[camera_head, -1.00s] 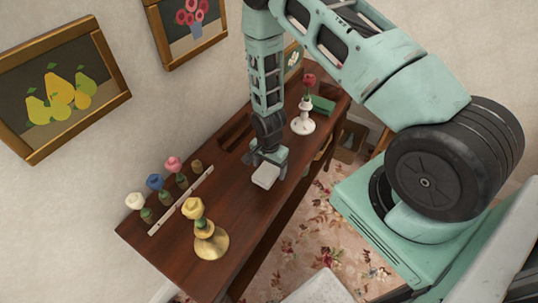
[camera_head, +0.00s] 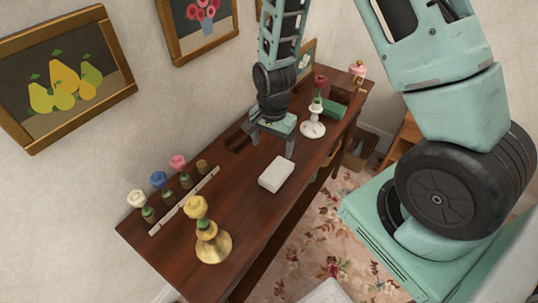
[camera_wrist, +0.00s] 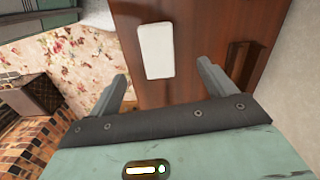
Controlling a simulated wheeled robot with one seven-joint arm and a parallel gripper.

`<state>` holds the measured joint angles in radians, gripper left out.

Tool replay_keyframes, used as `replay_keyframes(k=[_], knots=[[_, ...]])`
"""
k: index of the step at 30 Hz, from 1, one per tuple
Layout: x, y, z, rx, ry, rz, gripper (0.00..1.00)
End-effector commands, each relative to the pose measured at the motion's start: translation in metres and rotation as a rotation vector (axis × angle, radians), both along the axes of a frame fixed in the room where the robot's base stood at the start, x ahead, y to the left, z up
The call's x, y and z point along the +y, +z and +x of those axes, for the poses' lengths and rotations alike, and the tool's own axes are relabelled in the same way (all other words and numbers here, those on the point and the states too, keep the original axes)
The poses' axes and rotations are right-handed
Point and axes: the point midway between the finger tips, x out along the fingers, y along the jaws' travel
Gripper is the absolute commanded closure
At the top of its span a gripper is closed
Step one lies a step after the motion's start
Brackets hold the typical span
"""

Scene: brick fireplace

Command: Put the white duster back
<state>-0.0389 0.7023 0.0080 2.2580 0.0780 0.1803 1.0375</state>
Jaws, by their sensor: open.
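The white duster (camera_head: 277,174) is a pale block lying flat on the dark wooden table (camera_head: 185,258), near its middle. In the wrist view the duster (camera_wrist: 156,52) lies on the wood beyond my fingertips, nearer the left finger's side. My gripper (camera_head: 271,143) is over the table, just behind the duster in the head view, fingers pointing down. It is open and empty, apart from the duster.
A white candlestick (camera_head: 312,127) with a red flower and a green block (camera_head: 333,109) stand farther back. A gold candlestick (camera_head: 213,244) with a yellow flower is at the front. Wood around the duster is clear.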

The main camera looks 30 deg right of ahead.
Motion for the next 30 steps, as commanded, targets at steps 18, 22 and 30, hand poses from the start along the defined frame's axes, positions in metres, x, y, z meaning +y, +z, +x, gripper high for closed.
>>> replay_keyframes(k=[18,22,30], knots=[[0.162,0.197,-0.184,-0.066,1.598,0.045,0.17],[0.163,0.204,-0.202,-0.064,1.722,0.031,0.17],[0.162,0.206,-0.205,-0.062,1.749,0.028,0.17]])
